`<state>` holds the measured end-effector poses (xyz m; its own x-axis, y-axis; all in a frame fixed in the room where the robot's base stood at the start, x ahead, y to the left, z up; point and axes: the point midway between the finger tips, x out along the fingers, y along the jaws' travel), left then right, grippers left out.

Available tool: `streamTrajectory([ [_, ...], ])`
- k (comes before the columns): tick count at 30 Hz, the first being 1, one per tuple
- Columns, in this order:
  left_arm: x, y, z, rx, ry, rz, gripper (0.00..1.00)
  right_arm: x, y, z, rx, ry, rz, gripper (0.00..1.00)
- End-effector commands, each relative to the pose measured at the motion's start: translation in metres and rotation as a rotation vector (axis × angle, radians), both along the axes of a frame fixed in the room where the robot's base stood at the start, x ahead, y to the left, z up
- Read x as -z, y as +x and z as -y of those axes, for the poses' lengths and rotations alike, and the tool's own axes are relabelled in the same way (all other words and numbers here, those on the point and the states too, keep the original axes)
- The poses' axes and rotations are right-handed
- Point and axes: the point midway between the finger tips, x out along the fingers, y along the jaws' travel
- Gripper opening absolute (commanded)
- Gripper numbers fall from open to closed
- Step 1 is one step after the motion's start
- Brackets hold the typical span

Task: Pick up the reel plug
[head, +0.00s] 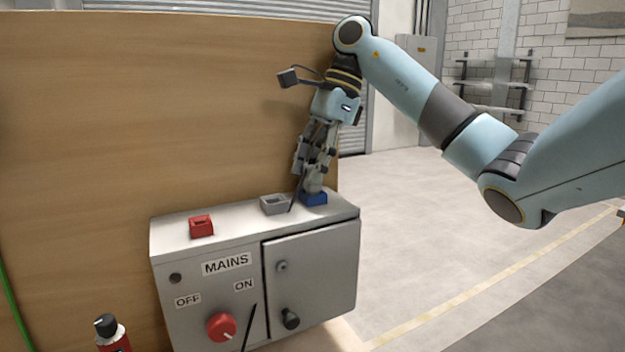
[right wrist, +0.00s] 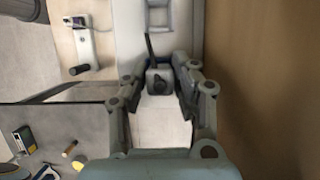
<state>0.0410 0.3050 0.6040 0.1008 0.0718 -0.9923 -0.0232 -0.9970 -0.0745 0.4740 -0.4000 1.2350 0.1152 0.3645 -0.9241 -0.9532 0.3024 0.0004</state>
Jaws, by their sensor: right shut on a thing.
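The reel plug (head: 314,184) is a grey plug with a dark cable. It stands at the blue socket (head: 315,199) on the right end of the cabinet top; I cannot tell how deep it sits. My right gripper (head: 311,174) comes down from above and is shut on the plug. In the right wrist view the plug (right wrist: 159,82) shows between the fingers (right wrist: 160,75), with a little blue behind it. The fingers hide part of the plug. My left gripper is not in view.
A grey socket (head: 273,204) and a red socket (head: 201,226) sit left on the metal cabinet (head: 208,262). A wooden panel (head: 170,110) stands close behind. The cabinet front has a red MAINS knob (head: 221,327). Open floor (head: 430,230) lies to the right.

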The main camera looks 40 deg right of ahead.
Motion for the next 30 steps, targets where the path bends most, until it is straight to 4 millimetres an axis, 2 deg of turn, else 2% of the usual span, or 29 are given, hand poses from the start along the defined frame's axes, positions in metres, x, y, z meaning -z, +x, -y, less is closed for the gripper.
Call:
streamTrajectory([
  [3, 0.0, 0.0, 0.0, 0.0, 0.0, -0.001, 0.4, 0.0, 0.0, 0.0, 0.0, 0.0, 0.001, 0.0],
  [14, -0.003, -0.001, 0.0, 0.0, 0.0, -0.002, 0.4, -0.003, 0.0, 0.0, 0.0, 0.0, 0.001, 0.0],
  [20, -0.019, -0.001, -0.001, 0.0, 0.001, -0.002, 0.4, -0.021, 0.0, 0.0, 0.0, 0.0, 0.001, 0.0],
  [26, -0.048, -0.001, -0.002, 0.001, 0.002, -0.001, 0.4, -0.05, 0.0, 0.0, 0.0, 0.0, 0.001, 0.0],
  [27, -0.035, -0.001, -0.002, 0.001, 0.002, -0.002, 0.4, -0.046, -0.009, 0.005, 0.003, -0.008, 0.004, 0.0],
  [30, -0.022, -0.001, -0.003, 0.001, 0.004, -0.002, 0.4, -0.054, -0.03, 0.009, 0.002, -0.01, 0.002, 0.0],
])
